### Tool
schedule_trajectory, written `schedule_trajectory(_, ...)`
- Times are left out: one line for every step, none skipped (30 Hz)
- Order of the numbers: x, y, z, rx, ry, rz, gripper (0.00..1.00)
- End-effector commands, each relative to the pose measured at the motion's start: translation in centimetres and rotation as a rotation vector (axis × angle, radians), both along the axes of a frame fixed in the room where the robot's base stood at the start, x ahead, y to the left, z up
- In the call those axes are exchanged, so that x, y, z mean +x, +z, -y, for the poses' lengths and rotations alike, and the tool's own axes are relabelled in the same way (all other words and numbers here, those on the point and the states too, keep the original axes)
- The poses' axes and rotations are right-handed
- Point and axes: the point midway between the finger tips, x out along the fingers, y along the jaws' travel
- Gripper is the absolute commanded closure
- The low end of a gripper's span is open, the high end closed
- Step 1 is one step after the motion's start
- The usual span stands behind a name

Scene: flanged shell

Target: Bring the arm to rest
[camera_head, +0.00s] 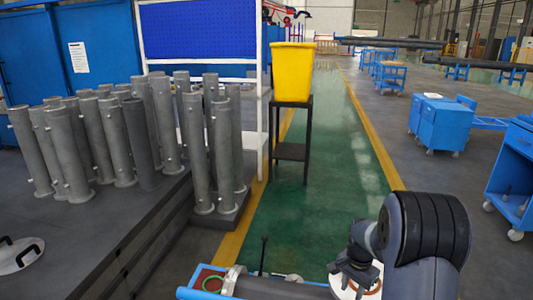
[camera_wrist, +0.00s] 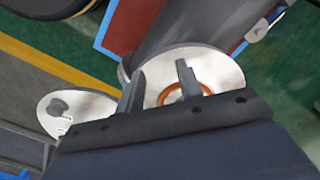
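Beyond the fingers is a shiny round metal disc (camera_wrist: 217,70) with an orange ring (camera_wrist: 178,93). It lies against the end of a grey cylindrical shell (camera_wrist: 165,32). In the camera_head view the grey shell (camera_head: 275,289) lies on its side in a blue-edged tray (camera_head: 188,293) with a red lining. I cannot tell whether the fingers touch the disc.
A second metal disc (camera_wrist: 88,115) with a knob is left of my gripper. Several upright grey flanged tubes (camera_head: 165,125) stand on a dark platform (camera_head: 95,235) at left. A yellow bin (camera_head: 292,72) sits on a black stand (camera_head: 291,152).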

Motion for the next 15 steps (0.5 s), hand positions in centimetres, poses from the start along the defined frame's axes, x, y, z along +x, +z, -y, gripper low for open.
schedule_trajectory(-0.1, -0.9, -0.4, 0.0, 0.033, 0.001, 0.65)
schedule_trajectory(-0.1, -1.0, -0.7, 0.0, 0.053, 0.001, 0.65)
schedule_trajectory(-0.2, -1.2, -1.0, 0.0, 0.079, 0.001, 0.65)
schedule_trajectory(-0.2, -1.4, -1.2, 0.0, 0.098, 0.001, 0.65)
schedule_trajectory(-0.3, -1.5, -1.3, 0.0, 0.115, 0.001, 0.65)
schedule_trajectory(-0.4, -1.7, -1.6, 0.0, 0.137, 0.001, 0.65)
schedule_trajectory(-0.4, -1.8, -1.7, 0.0, 0.152, 0.001, 0.65)
schedule_trajectory(-0.5, -1.9, -1.9, 0.0, 0.167, 0.001, 0.65)
schedule_trajectory(-0.5, -2.1, -2.1, 0.0, 0.185, 0.001, 0.65)
schedule_trajectory(-0.6, -2.1, -2.2, 0.0, 0.196, 0.001, 0.65)
schedule_trajectory(-0.6, -2.2, -2.3, 0.0, 0.207, 0.001, 0.65)
schedule_trajectory(-0.6, -2.2, -2.5, 0.0, 0.219, 0.001, 0.65)
schedule_trajectory(-0.6, -2.2, -2.5, 0.0, 0.226, 0.001, 0.65)
schedule_trajectory(-0.6, -2.3, -2.6, 0.0, 0.232, 0.001, 0.65)
schedule_trajectory(-0.7, -2.3, -2.7, 0.0, 0.238, 0.001, 0.65)
